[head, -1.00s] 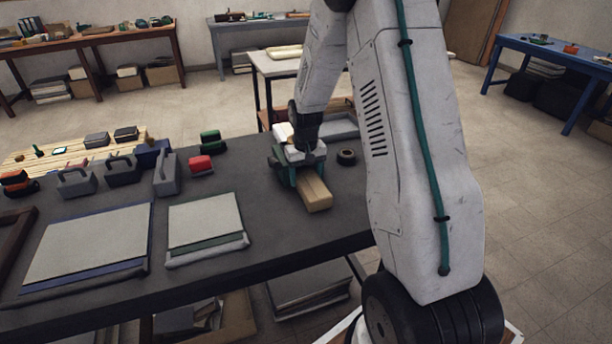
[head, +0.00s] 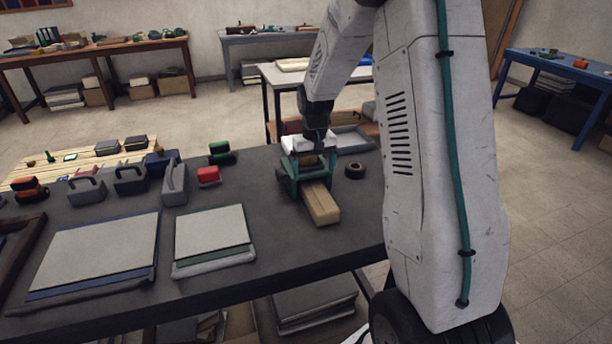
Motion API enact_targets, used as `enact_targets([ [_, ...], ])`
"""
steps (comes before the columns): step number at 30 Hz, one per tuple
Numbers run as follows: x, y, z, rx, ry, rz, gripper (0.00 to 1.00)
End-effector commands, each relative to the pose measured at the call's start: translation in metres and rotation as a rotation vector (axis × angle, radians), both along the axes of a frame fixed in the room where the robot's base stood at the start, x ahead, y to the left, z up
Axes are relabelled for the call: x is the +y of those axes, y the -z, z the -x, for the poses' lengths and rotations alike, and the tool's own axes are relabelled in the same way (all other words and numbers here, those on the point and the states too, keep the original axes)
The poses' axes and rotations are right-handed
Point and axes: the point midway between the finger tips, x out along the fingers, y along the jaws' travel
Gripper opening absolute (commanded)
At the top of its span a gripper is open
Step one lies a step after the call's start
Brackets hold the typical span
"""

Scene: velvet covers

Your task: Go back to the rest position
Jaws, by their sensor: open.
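My gripper (head: 304,177) has a white body and teal fingers. It points down over the dark grey table and is open. A pale wooden block (head: 321,204) lies on the table, its near end sticking out toward me from under the fingers. Its far end is partly hidden by the gripper, so I cannot tell whether the fingers still straddle it. Nothing is seen held in the jaws.
A dark tape roll (head: 355,170) lies right of the gripper. Left stand a red block (head: 208,176), a green-and-black item (head: 221,153) and grey handled tools (head: 131,179). Two flat boards (head: 98,250) (head: 212,234) lie at front left. A grey tray (head: 353,140) is behind.

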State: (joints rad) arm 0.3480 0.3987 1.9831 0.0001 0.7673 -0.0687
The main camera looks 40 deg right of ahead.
Motion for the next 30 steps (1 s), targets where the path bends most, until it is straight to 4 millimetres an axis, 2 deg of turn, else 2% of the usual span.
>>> enact_targets([
  [1,-0.001,-0.007,-0.004,-0.013,-0.001,0.005,0.89],
  [7,0.0,-0.007,-0.001,-0.004,0.001,0.001,0.89],
  [11,0.004,-0.003,0.01,0.04,0.009,-0.014,0.89],
  [14,0.013,-0.001,0.037,0.107,0.017,-0.037,0.89],
  [23,0.071,-0.073,0.121,0.169,-0.024,-0.05,0.89],
  [30,0.12,-0.129,0.199,0.142,-0.093,-0.033,0.89],
])
